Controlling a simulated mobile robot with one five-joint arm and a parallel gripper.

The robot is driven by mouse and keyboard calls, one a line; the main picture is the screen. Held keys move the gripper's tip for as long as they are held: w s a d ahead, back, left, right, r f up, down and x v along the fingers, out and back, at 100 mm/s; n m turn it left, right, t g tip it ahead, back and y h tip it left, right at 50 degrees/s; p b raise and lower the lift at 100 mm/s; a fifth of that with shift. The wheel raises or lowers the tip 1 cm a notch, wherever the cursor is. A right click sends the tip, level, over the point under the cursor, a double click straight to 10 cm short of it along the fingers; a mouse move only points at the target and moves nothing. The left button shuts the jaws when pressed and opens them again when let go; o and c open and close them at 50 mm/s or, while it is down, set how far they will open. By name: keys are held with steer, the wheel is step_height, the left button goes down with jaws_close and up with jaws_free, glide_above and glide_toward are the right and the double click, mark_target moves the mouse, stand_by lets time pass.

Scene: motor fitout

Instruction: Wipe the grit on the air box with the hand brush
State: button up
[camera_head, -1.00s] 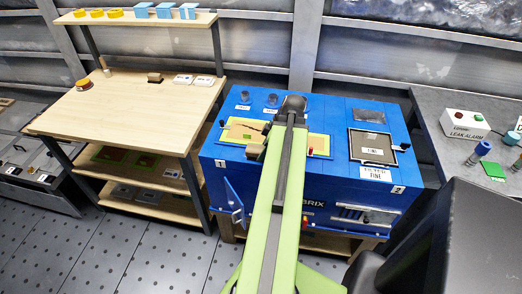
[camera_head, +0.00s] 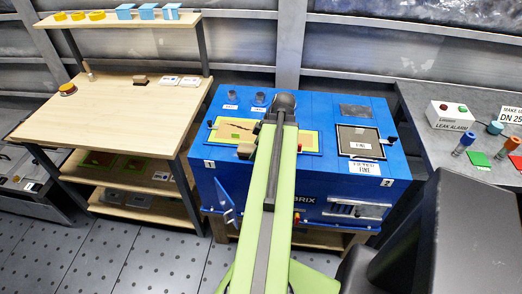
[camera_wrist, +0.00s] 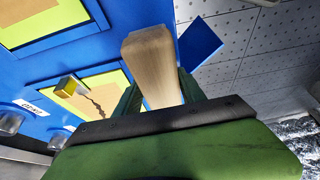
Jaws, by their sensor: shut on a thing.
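The blue air box (camera_head: 207,178) stands ahead, with a yellow-framed panel on its top left and a dark mesh panel on its right. The grit looks like a dark, thin streak on the tan patch (camera_head: 232,131) of the left panel; in the wrist view a similar streak (camera_wrist: 97,101) shows. The hand brush (camera_wrist: 150,55) is a pale wooden block in my gripper (camera_wrist: 160,92), which is shut on it. Its wooden end also shows in the head view (camera_head: 246,150), beside my arm and over the box. Its bristles are hidden, and I cannot tell whether it touches the panel.
A wooden workbench (camera_head: 110,100) with a brown block (camera_head: 140,79) stands left. A grey bench (camera_head: 425,100) with a leak alarm box (camera_head: 450,116) stands right. A small blue door (camera_head: 226,203) hangs open at the box front. Perforated floor (camera_head: 130,255) is clear at front left.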

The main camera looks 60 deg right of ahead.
steer(key=shift+w+a, duration=0.5)
steer(key=shift+w, duration=0.9)
steer(key=shift+w+a, duration=0.55)
steer(key=shift+w, duration=0.9)
steer(key=shift+w+a, duration=0.5)
steer(key=shift+w, duration=0.9)
step_height(320, 180, up, 6)
steer(key=p, duration=0.6)
steer(key=shift+r, duration=0.1)
step_height(320, 180, up, 3)
steer(key=p, duration=0.3)
steer(key=shift+s+d, duration=0.1)
